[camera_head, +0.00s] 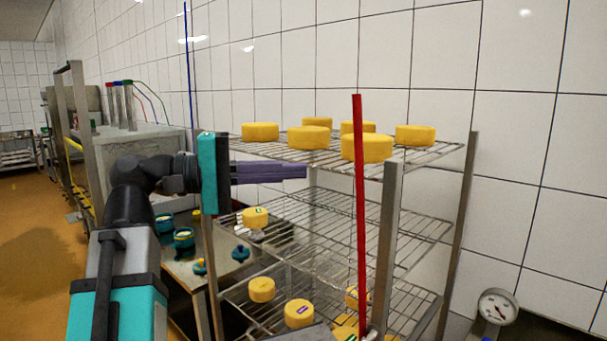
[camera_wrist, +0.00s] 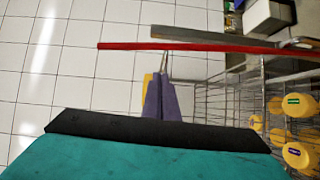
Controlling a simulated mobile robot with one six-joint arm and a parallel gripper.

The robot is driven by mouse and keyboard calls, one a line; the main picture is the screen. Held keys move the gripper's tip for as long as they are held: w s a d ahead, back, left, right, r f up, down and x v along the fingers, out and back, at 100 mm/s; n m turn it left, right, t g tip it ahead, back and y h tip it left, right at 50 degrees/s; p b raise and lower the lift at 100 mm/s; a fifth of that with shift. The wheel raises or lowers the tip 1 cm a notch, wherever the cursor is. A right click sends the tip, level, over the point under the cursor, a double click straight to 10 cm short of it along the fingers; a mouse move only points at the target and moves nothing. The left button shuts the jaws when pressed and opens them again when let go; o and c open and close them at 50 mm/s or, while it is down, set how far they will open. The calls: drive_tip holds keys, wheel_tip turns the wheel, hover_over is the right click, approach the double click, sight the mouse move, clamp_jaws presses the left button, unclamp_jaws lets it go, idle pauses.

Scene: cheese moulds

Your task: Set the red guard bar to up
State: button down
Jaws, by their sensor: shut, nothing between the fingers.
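The red guard bar (camera_head: 360,210) stands nearly vertical at the front of the wire rack, its top rising above the top shelf and its lower end near the bottom of the head view. In the wrist view the red guard bar (camera_wrist: 190,46) crosses the picture sideways, beyond my fingertips. My gripper (camera_head: 304,171) has purple fingers shut together and empty. It points right, just below the top shelf's level, with its tips left of the bar in the head view. The fingers (camera_wrist: 161,78) also show shut in the wrist view, with a visible gap to the bar.
The wire rack (camera_head: 440,150) holds several yellow cheeses on its top shelf, one cheese (camera_head: 255,217) in the middle and several lower down. A metal post (camera_head: 388,230) stands beside the bar. A thin blue bar (camera_head: 190,80) rises at left. A gauge (camera_head: 497,306) sits at lower right.

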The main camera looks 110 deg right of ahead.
drive_tip(key=shift+w+d+f+b, duration=0.15)
drive_tip(key=shift+w+b, duration=0.1)
drive_tip(key=shift+w, duration=0.65)
drive_tip(key=shift+w+d+r+b, duration=0.1)
drive_tip(key=shift+w+b, duration=0.1)
drive_tip(key=shift+w, duration=0.75)
drive_tip(key=shift+w+d+f+b, duration=0.15)
drive_tip(key=shift+w+b, duration=0.1)
drive_tip(key=shift+w, duration=0.65)
